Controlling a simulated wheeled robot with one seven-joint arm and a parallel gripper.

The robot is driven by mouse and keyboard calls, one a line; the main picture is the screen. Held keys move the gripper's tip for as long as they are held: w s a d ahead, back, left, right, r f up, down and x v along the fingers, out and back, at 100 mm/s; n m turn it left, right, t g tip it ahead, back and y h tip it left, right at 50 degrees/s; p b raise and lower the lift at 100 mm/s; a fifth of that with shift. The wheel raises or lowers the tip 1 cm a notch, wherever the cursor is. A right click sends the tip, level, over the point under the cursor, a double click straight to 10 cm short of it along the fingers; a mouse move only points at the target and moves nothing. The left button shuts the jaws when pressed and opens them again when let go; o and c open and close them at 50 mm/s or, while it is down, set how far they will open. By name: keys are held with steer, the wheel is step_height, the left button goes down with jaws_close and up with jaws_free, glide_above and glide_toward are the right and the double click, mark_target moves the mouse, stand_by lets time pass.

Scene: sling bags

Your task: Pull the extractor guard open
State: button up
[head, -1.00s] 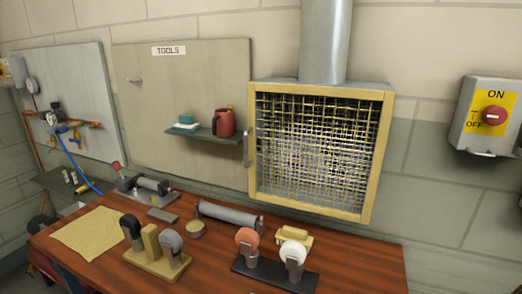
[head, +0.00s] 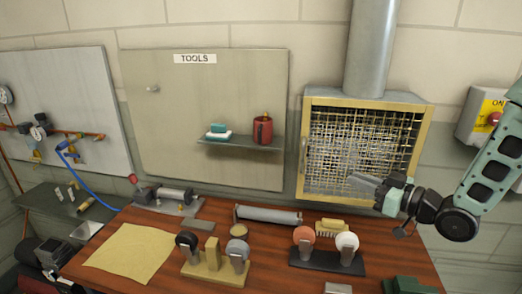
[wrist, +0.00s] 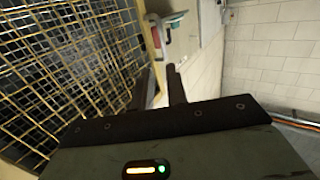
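The extractor guard (head: 427,118) is a yellow-framed wire mesh panel on the front of the grey extractor box, below a duct. It looks closed against the box in the head view. A grey handle (head: 304,152) is on its left edge. My gripper (head: 352,172) is in front of the mesh's lower part, to the right of the handle and apart from it. Its two fingers are apart with nothing between them. The wrist view shows the mesh (wrist: 65,70) large at left and the gripper's dark fingers (wrist: 160,88) near the frame edge.
The wooden bench (head: 135,280) below carries several tools, including a roller (head: 268,215) and a black stand with two discs (head: 325,258). An ON/OFF switch box (head: 475,115) is at right, partly behind my arm.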

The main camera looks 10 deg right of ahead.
steer(key=p, duration=0.2)
glide_above(301, 172)
steer(key=shift+w+d+r+y, duration=0.1)
steer(key=shift+w+r+y, duration=0.2)
jaws_close()
